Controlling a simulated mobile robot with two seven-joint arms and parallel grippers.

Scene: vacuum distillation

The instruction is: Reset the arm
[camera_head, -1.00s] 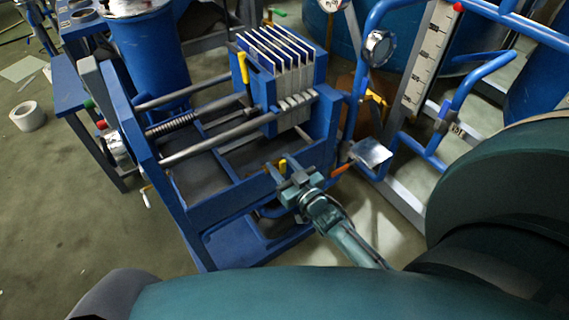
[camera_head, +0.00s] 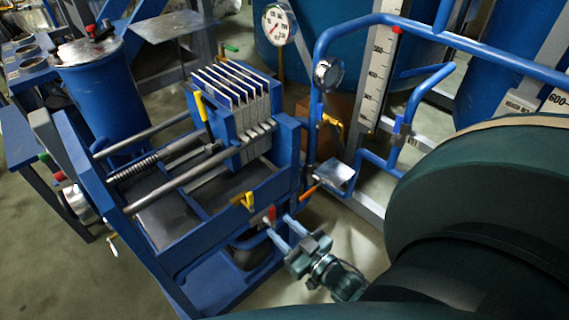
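My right gripper (camera_head: 280,227) is in the lower middle of the head view, in front of the blue press frame. Its two pale fingers stand apart, and I see nothing held between them. A small red-tipped lever (camera_head: 269,214) is just beyond the fingertips; I cannot tell whether they touch. A yellow valve handle (camera_head: 243,200) sits on the frame's front beam, left of the gripper. The filter press (camera_head: 190,258) carries a stack of pale plates (camera_head: 232,84) and a screw. My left gripper is not in view.
Blue pipework (camera_head: 335,40) with round gauges stands right of the press, beside a white scale board (camera_head: 377,75). An orange-handled valve (camera_head: 309,190) is near the gripper. A blue tank (camera_head: 105,105) is at the left. Floor at the lower left is clear.

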